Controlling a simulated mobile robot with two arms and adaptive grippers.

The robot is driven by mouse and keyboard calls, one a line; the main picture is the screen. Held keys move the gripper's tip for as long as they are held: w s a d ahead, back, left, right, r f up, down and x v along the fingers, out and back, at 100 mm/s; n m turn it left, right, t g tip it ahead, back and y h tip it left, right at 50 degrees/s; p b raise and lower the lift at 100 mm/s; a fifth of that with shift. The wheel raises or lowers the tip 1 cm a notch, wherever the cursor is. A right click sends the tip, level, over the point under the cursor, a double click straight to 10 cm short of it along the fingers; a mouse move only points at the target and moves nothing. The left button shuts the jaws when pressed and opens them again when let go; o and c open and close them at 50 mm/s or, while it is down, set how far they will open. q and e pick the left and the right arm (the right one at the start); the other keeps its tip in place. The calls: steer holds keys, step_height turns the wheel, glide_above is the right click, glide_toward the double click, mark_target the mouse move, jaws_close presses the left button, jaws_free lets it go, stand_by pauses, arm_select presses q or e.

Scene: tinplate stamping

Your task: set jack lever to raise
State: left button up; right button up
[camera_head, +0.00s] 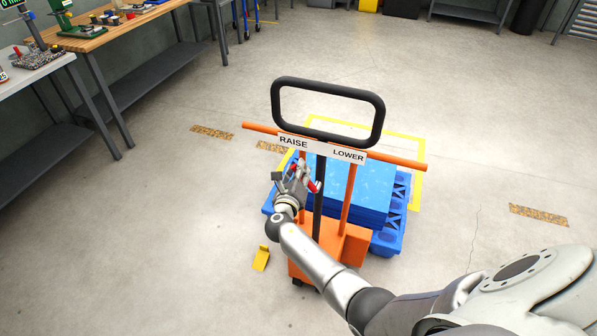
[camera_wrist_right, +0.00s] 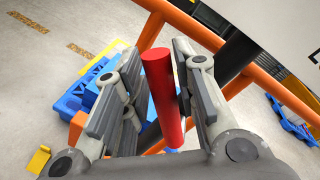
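The pallet jack is orange with a black loop handle (camera_head: 328,78) and a white plate (camera_head: 322,149) reading RAISE on the left and LOWER on the right. A red lever (camera_head: 315,186) shows just below the plate, partly hidden by my right gripper (camera_head: 297,178). In the right wrist view, the red lever (camera_wrist_right: 162,95) stands between the two spread fingers of my right gripper (camera_wrist_right: 150,70). It is close to the right finger, and a clear gap separates it from the left finger. Whether the right finger touches it I cannot tell. My left gripper is out of view.
A blue pallet (camera_head: 389,238) with a stack of blue sheets (camera_head: 362,185) stands behind the jack, inside a yellow floor outline (camera_head: 418,190). A yellow piece (camera_head: 261,258) is on the floor at left. Workbenches (camera_head: 112,32) line the left; open floor lies between.

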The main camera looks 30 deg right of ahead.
steer(key=shift+o, duration=0.8)
steer(key=v, duration=1.2)
